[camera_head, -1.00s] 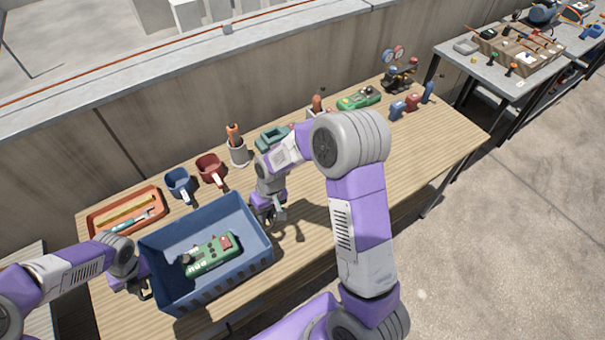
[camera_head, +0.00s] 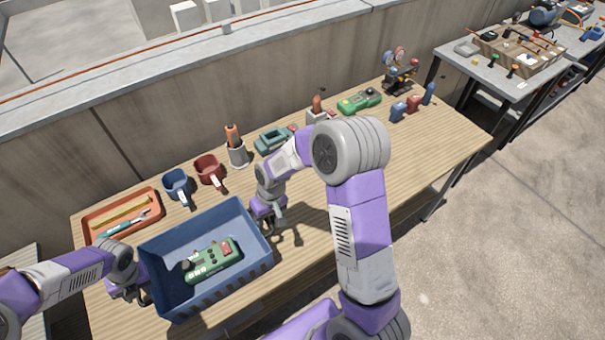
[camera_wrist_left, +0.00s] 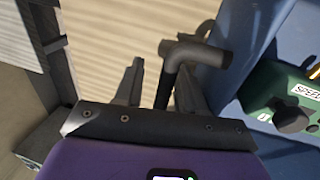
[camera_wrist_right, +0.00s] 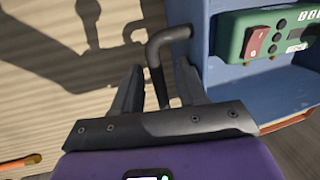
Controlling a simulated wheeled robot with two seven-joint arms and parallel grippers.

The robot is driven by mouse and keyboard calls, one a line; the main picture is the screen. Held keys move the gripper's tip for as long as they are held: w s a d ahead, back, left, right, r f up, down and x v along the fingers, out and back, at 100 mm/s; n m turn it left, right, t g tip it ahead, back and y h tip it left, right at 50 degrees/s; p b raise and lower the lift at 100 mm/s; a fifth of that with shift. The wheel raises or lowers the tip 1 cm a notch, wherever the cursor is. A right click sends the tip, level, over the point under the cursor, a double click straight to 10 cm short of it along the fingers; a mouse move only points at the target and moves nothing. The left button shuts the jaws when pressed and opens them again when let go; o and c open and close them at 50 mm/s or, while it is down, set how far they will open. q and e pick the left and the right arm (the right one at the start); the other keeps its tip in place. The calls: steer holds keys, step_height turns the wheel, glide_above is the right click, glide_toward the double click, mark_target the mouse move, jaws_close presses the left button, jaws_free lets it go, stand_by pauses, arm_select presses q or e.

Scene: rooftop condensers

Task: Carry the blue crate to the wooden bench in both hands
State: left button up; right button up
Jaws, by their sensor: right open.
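The blue crate (camera_head: 207,300) stands at the front left of the wooden bench (camera_head: 440,150), upright. A green device with a red switch (camera_head: 212,260) lies inside it. My left gripper (camera_head: 143,297) is at the crate's left side. In the left wrist view its fingers (camera_wrist_left: 160,85) are apart, with a dark bent handle (camera_wrist_left: 205,54) between them. My right gripper (camera_head: 268,212) is at the crate's right side. In the right wrist view its open fingers (camera_wrist_right: 160,82) stand on either side of the other dark handle (camera_wrist_right: 172,36), with gaps visible.
An orange tray (camera_head: 92,238), a blue mug (camera_head: 176,183), a red mug (camera_head: 208,168) and a grey tool cup (camera_head: 238,155) stand behind the crate. Several tools and gauges (camera_head: 400,70) lie farther right. A grey table (camera_head: 480,68) stands at the back right.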

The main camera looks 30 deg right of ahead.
arm_select(q)
step_height(320, 180, up, 8)
steer(key=d, duration=0.1)
steer(key=shift+d, duration=0.25)
arm_select(e)
step_height(320, 180, up, 12)
steer(key=d, duration=0.2)
steer(key=shift+d, duration=0.2)
arm_select(q)
steer(key=shift+f, duration=0.1)
arm_select(e)
steer(key=shift+f, duration=0.15)
